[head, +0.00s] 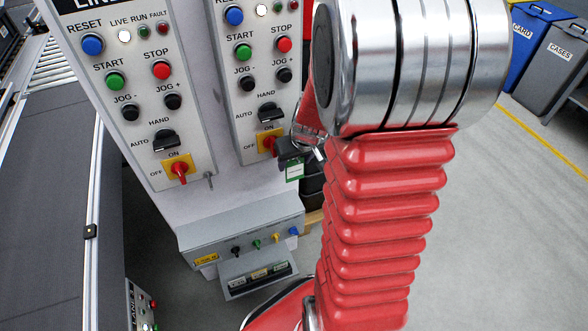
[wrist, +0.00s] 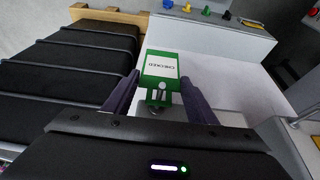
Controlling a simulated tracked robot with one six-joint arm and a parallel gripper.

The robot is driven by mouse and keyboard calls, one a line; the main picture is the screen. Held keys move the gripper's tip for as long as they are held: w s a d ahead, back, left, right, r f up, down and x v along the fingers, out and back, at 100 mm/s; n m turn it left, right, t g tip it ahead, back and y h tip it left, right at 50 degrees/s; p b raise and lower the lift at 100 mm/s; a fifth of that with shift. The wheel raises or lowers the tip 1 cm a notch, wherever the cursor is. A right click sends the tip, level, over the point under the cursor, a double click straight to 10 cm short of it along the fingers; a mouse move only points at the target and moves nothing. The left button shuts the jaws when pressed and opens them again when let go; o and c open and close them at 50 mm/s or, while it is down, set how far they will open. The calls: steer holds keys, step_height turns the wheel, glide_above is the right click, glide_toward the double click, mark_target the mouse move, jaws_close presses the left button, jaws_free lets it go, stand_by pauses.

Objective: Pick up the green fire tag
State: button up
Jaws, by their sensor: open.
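The green fire tag (wrist: 160,66), with a white label, is between the two fingers of my gripper (wrist: 159,84) in the wrist view. The fingers are open, one on each side of it, with a gap showing beside the tag. Its narrow end with a hole points toward my gripper, near a small metal part. In the head view the tag (head: 294,170) shows just below my dark gripper (head: 290,152), at the right side of the control panel. My red arm hides much of that area. Whether the fingers touch the tag is unclear.
The control panel (head: 222,178) carries buttons, lamps and red-handled switches. Below it a grey ledge (head: 210,243) bears black, green, yellow and blue knobs. A dark belt conveyor (head: 45,200) is at left. Blue (head: 535,35) and grey bins stand at far right; open floor lies before them.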

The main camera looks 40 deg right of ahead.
steer(key=shift+c, duration=0.6)
steer(key=c, duration=0.6)
steer(key=shift+r, duration=0.15)
